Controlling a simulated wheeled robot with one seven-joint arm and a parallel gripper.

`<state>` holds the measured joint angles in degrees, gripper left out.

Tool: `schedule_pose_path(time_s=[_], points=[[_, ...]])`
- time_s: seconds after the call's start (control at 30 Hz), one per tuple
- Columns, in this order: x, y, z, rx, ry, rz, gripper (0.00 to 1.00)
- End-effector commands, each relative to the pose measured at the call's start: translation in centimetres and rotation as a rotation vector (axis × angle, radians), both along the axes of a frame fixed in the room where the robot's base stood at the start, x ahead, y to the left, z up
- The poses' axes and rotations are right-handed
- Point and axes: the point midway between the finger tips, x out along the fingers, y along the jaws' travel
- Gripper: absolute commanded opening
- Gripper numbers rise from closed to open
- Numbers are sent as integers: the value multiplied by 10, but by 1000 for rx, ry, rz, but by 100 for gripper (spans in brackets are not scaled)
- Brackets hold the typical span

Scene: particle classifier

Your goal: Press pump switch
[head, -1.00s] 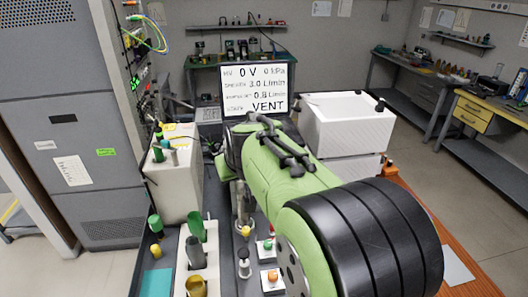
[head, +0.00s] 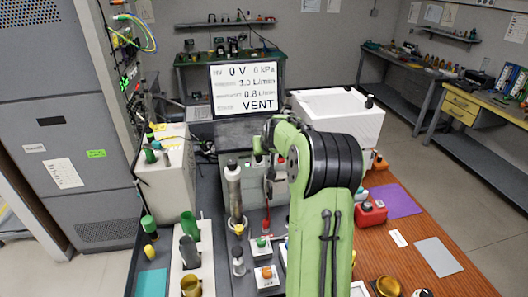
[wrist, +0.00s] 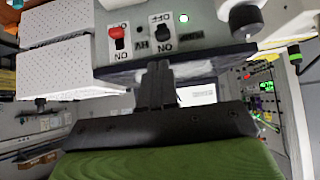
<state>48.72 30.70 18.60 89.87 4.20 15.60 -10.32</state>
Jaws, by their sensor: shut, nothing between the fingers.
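A grey control panel (wrist: 200,30) shows upside down in the wrist view. It carries a red rocker switch (wrist: 117,38) and a black rocker switch (wrist: 162,36), each with ON/OFF marks. A small light on it glows green-white. I cannot read for certain which switch is the pump's. My gripper (wrist: 157,75) is shut and empty, its dark fingers close to the panel's edge below the black switch in the picture. Contact with either switch is not visible. In the head view the panel (head: 262,192) stands below the monitor, partly hidden by my arm.
A monitor (head: 244,90) reads 0 V and VENT. A metal column (head: 234,190) stands left of the panel. Small button boxes with a green button (head: 261,242) and an orange button (head: 267,272) lie in front. A white box (head: 338,112) is behind right.

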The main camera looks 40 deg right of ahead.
Motion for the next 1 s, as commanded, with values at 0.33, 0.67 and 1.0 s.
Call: schedule_pose_path(time_s=[0.33,0.67,1.0], points=[[43,-23,-48,2,2,2,0],[52,-27,-58,0,1,1,0],[51,-27,-75,0,1,2,0]])
